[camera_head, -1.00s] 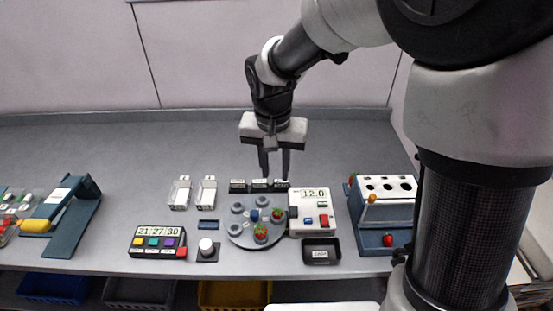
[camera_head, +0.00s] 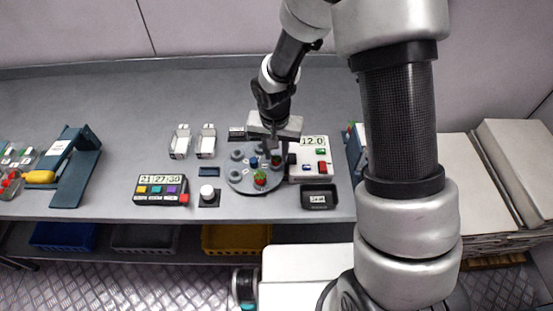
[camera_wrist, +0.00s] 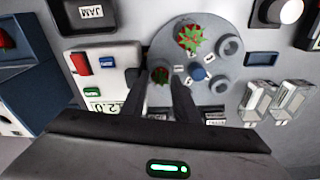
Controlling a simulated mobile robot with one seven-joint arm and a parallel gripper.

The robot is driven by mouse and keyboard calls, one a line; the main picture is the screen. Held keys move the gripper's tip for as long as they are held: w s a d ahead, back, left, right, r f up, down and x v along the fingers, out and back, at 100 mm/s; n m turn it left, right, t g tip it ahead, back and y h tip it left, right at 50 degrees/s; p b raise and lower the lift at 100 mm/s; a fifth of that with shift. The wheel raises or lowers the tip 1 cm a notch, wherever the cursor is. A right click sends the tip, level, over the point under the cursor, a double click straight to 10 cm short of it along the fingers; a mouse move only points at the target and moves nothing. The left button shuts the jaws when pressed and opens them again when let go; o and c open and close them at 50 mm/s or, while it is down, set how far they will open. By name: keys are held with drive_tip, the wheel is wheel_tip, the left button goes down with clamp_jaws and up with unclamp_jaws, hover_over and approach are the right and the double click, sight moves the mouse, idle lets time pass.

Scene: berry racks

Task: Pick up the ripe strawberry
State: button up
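A grey round turntable (camera_head: 240,184) on the bench carries two red strawberries with green leafy caps. The front strawberry (camera_head: 260,180) is bright red and also shows in the wrist view (camera_wrist: 189,38). The other strawberry (camera_head: 276,161) sits at the turntable's right side, close to my gripper; it looks darker in the wrist view (camera_wrist: 159,75). My gripper (camera_wrist: 158,84) is open and points down, with its two dark fingers apart on either side of this second strawberry in the picture. I cannot tell whether they touch it or how far above it they are.
The turntable has several grey cups and a blue centre knob (camera_wrist: 198,73). A white scale reading 12.0 (camera_head: 308,166) stands close on the right. A black tray marked JAM (camera_head: 319,197) is in front of it. A button panel (camera_head: 160,190) and white knob (camera_head: 207,192) lie left.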

drive_tip(key=shift+w+f, duration=0.15)
drive_tip(key=shift+f, duration=0.65)
drive_tip(key=shift+c, duration=1.1)
drive_tip(key=shift+r, duration=0.1)
